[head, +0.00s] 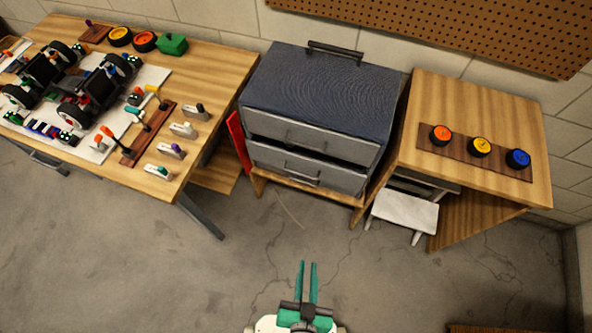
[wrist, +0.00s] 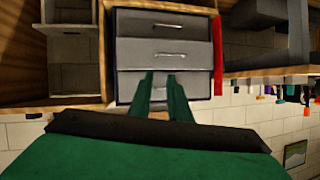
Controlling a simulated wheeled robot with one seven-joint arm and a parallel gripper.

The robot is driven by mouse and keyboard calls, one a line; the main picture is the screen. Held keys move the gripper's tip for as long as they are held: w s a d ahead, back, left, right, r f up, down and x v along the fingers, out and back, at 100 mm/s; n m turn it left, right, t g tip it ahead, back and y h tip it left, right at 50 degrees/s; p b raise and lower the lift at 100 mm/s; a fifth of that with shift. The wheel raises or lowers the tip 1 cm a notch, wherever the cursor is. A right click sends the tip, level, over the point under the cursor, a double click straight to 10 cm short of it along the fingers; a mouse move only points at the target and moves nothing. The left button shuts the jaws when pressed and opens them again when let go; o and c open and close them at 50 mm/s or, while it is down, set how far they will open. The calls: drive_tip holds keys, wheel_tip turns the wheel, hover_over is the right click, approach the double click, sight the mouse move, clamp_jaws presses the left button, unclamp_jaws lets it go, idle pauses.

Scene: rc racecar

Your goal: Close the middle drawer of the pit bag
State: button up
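The pit bag (head: 318,84) is a dark blue-topped case with grey drawer fronts, standing on a low wooden stand between two tables. In the head view two drawer fronts show. A dark gap runs above the lower visible front (head: 270,160); I cannot tell exactly how far each drawer stands out. The wrist view is upside down and shows three stacked fronts, with the middle drawer (wrist: 135,54) between the others. My gripper (head: 308,264) is in front of the bag, clear of it in the head view. Its green fingers (wrist: 159,76) are parallel, apart and empty.
A wooden table (head: 225,62) with a model car and tools is at left. A wooden cabinet (head: 480,100) with three coloured wheels is at right, a white step stool (head: 405,210) before it. A red panel (head: 238,142) stands beside the bag. The floor in front is clear.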

drive_tip(key=w+d+f+m+g+y, duration=0.1)
drive_tip(key=w+d+f+m+g, duration=0.15)
drive_tip(key=f, duration=0.55)
drive_tip(key=w+d+f+m+g, duration=0.1)
drive_tip(key=w+f+m, duration=0.2)
drive_tip(key=f, duration=0.6)
drive_tip(key=m+y, duration=0.6)
drive_tip(key=y, duration=0.6)
approach(300, 175)
drive_tip(key=shift+n, duration=0.25)
drive_tip(key=x, duration=1)
drive_tip(key=shift+w+f, duration=0.15)
drive_tip(key=shift+f, duration=0.1)
drive_tip(key=shift+d, duration=0.1)
clamp_jaws()
